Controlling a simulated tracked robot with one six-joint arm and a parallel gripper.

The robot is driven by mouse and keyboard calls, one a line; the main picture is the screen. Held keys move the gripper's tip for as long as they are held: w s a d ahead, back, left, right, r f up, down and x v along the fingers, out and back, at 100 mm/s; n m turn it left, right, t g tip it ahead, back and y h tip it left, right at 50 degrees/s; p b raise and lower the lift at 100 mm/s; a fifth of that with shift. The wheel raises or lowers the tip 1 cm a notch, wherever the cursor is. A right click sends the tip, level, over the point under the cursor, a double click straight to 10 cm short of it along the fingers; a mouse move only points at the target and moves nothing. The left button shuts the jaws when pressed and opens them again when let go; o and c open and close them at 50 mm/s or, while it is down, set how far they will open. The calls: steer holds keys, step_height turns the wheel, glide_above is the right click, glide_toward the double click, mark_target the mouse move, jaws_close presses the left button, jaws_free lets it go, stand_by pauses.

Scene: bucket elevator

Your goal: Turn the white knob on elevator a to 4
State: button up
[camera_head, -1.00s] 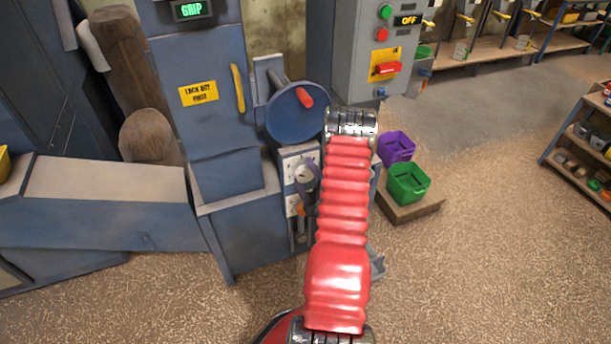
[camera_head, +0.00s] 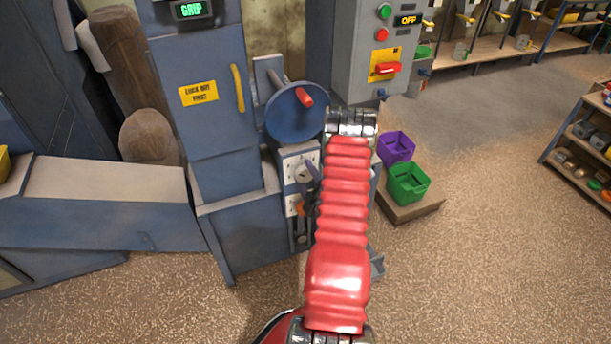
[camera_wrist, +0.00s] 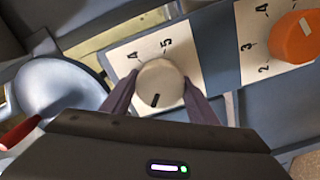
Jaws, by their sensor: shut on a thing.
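The white knob (camera_wrist: 163,75) sits on a pale dial plate (camera_wrist: 127,60) in the wrist view. It also shows in the head view (camera_head: 303,173), partly covered by a finger. My gripper (camera_wrist: 160,98) has its two dark fingers on either side of the knob, shut on it. The knob's dark mark points toward my gripper body, away from the printed 4 and 5. The plate's other numbers are hidden. In the head view my gripper (camera_head: 311,181) is at the dial panel of the blue elevator, partly behind my red arm.
An orange knob (camera_wrist: 294,38) with 2, 3 and 4 is beside the white one; it shows below it in the head view (camera_head: 299,209). A blue wheel (camera_head: 291,113) with a red handle is above. Purple (camera_head: 396,148) and green (camera_head: 408,184) bins stand right.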

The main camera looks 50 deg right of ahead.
steer(key=m, duration=0.7)
steer(key=shift+f, duration=0.1)
steer(key=m, duration=0.6)
steer(key=shift+s, duration=0.1)
steer(key=m, duration=0.4)
steer(key=shift+m, duration=0.4)
steer(key=shift+f+m, duration=0.1)
steer(key=shift+m, duration=1.9)
steer(key=shift+s+d, duration=0.1)
steer(key=o, duration=0.8)
steer(key=shift+c, duration=0.2)
steer(key=shift+o, duration=1.4)
steer(key=v, duration=1.3)
steer(key=shift+s+a, duration=0.2)
steer(key=shift+s, duration=0.1)
